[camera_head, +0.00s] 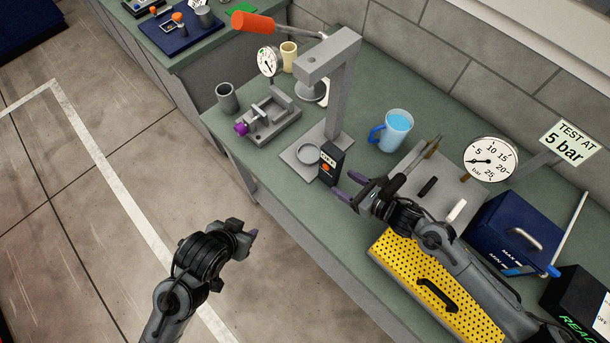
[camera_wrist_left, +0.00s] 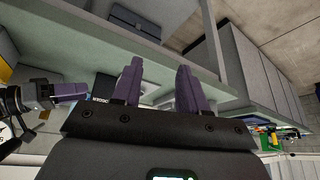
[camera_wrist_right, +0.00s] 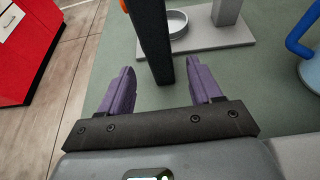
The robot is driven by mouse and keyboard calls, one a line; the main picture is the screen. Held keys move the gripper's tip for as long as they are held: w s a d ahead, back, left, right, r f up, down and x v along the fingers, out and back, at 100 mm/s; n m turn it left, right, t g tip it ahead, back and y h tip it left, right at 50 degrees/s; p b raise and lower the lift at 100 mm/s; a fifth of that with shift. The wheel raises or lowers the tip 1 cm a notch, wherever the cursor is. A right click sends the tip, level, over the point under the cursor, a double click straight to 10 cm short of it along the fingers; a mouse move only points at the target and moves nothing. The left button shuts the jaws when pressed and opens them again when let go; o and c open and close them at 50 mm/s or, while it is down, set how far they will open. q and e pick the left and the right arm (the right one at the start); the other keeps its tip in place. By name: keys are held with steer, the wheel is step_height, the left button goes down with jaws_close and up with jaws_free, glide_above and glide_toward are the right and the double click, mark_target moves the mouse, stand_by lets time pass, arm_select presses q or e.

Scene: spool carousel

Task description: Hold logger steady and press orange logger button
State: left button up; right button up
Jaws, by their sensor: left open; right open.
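The logger (camera_head: 330,163) is a small upright black box on the bench beside the press stand. Its orange button (camera_head: 325,167) is on the face toward the bench's front edge. My right gripper (camera_head: 349,187) is open just to the right of the logger. In the right wrist view the logger (camera_wrist_right: 155,40) appears in the gap between the purple fingers (camera_wrist_right: 160,85), which are not closed on it; the orange button (camera_wrist_right: 124,5) is at the top edge. My left gripper (camera_head: 249,233) is open and empty, off the bench's front edge, below and left of the logger.
The press stand (camera_head: 342,95) with its orange lever (camera_head: 252,22) rises behind the logger. A blue mug (camera_head: 396,130) stands right of it, a vise (camera_head: 272,118) left. A yellow perforated case (camera_head: 405,285) lies under my right arm. The floor by my left gripper is clear.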

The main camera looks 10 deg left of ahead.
mark_target(329, 174)
steer(key=shift+w+a+f, duration=0.25)
steer(key=shift+w+a, duration=0.1)
steer(key=shift+a, duration=0.15)
arm_select(q)
steer(key=w+d+r+m+t+h, duration=0.3)
steer(key=w+d+r+m+h, duration=0.1)
steer(key=w+d, duration=0.7)
steer(key=shift+w+d+r+m+h, duration=0.35)
steer(key=shift+w+r+h, duration=0.25)
steer(key=shift+w+r, duration=0.7)
arm_select(e)
steer(key=shift+x, duration=3.1)
arm_select(q)
steer(key=shift+d+f, duration=0.1)
